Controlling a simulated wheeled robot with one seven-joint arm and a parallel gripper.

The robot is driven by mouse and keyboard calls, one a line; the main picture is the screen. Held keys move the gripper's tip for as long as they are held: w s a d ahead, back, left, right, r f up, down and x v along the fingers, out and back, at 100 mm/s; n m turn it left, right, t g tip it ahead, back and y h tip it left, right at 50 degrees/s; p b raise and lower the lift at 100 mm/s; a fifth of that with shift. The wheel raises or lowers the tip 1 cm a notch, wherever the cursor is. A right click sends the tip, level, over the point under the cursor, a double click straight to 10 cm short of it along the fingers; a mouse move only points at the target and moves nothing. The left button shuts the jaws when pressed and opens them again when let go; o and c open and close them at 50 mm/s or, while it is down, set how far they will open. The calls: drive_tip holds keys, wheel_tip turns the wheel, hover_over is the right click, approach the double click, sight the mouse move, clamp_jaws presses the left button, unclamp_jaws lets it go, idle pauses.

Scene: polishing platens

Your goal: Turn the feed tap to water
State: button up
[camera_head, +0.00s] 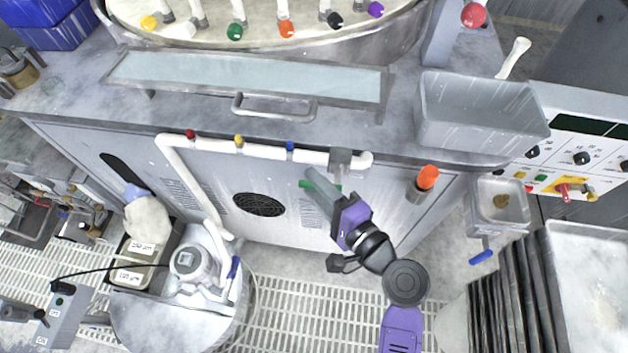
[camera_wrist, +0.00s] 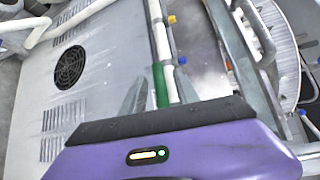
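A white feed pipe (camera_head: 265,151) runs along the front of the polishing machine and carries red (camera_head: 190,133), yellow (camera_head: 238,140) and blue (camera_head: 290,145) marks. A grey block (camera_head: 340,158) sits near its right end. My gripper (camera_head: 320,184) is at this lever. In the wrist view the green lever (camera_wrist: 160,86) stands between my two separated fingers (camera_wrist: 158,95), with a gap visible at its left. Contact is not clear, and part of the lever is hidden.
A black fan vent (camera_head: 259,205) is in the panel left of my gripper. An orange-capped post (camera_head: 427,178) stands at its right. A grey tray (camera_head: 478,115) and a towel bar handle (camera_head: 273,110) are above. A drum (camera_head: 175,320) stands at lower left.

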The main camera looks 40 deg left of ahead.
drive_tip(key=shift+w+a, duration=0.1)
drive_tip(key=shift+a, duration=0.25)
clamp_jaws()
drive_tip(key=shift+f, duration=0.1)
idle(1.1)
